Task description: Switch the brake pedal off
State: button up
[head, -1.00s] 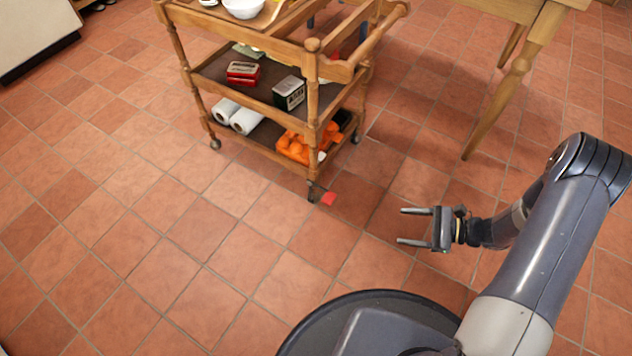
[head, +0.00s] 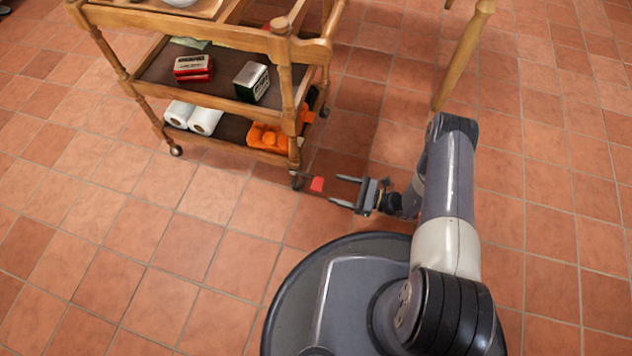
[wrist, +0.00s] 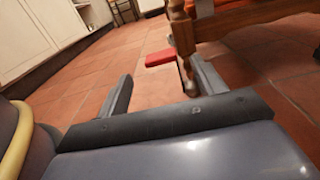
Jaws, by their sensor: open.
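The red brake pedal (head: 317,184) sticks out beside the caster at the near right leg of the wooden trolley (head: 215,103), close to the floor. In the wrist view the red pedal (wrist: 160,58) lies beyond the fingertips, between them in the picture. My gripper (head: 338,189) is open and empty, low over the floor to the right of the pedal. Its two fingers point left toward the pedal, with a small gap visible. In the wrist view my gripper (wrist: 161,84) frames the pedal, apart from it. The pedal's tilt is too small to judge.
The trolley carries red tins (head: 193,68), a dark box (head: 251,81), paper rolls (head: 194,117) and orange items (head: 268,137). A wooden table leg (head: 463,55) stands behind my arm. The tiled floor at left and right is clear.

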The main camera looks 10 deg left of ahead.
aim_at(318, 183)
jog(key=a, duration=0.2)
jog(key=a+b, duration=0.1)
jog(key=a, duration=0.4)
jog(key=shift+w+a+b, duration=0.25)
jog(key=shift+w+b, duration=0.05)
jog(key=shift+b, duration=0.05)
jog(key=shift+c, duration=0.3)
